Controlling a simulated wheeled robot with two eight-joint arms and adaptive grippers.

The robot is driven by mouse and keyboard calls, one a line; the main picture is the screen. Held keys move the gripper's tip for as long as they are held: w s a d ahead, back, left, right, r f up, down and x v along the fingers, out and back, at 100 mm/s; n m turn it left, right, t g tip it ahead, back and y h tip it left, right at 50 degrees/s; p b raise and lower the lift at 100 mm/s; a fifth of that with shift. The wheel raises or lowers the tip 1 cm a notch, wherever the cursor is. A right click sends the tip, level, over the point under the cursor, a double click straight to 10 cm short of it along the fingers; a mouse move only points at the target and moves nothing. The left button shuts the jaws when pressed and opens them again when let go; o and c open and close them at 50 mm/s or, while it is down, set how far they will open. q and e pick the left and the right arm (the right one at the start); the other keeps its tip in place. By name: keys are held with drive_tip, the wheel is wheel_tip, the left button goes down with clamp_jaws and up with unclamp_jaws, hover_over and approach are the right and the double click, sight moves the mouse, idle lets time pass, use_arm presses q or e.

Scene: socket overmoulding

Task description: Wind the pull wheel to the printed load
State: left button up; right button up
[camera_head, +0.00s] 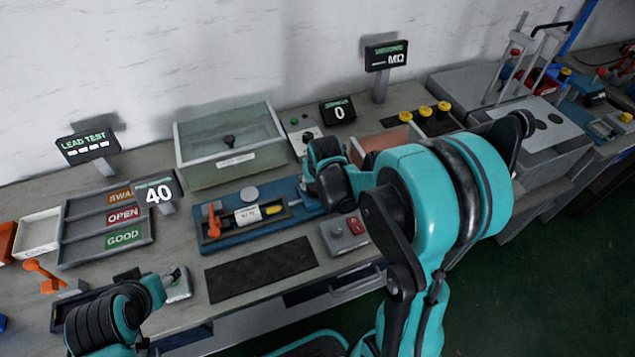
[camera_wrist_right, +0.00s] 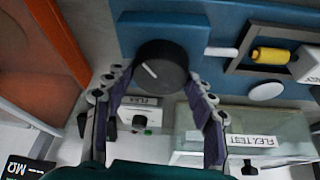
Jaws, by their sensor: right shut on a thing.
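The pull wheel is a round black knob (camera_wrist_right: 160,68) with a white index line, on the end of the blue pull rig (camera_wrist_right: 190,25). My right gripper (camera_wrist_right: 158,82) is shut on it, one finger on each side. In the head view the right gripper (camera_head: 312,188) covers the wheel at the right end of the blue rig (camera_head: 228,239). The rig carries an orange lever (camera_head: 213,222), a yellow part (camera_head: 273,209) and a small white label (camera_head: 247,215), too small to read surely.
A glass-sided flex test box (camera_head: 228,150) stands behind the rig. A display reading 0 (camera_head: 338,112) is at its right. A dark mat (camera_head: 261,269) and a grey box with a red switch (camera_head: 345,232) lie in front. A sorting tray (camera_head: 105,240) is at left.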

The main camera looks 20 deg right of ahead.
drive_tip(key=shift+m, duration=0.3)
drive_tip(key=o, duration=1.2)
drive_tip(key=v, duration=1.2)
drive_tip(key=shift+a, duration=0.1)
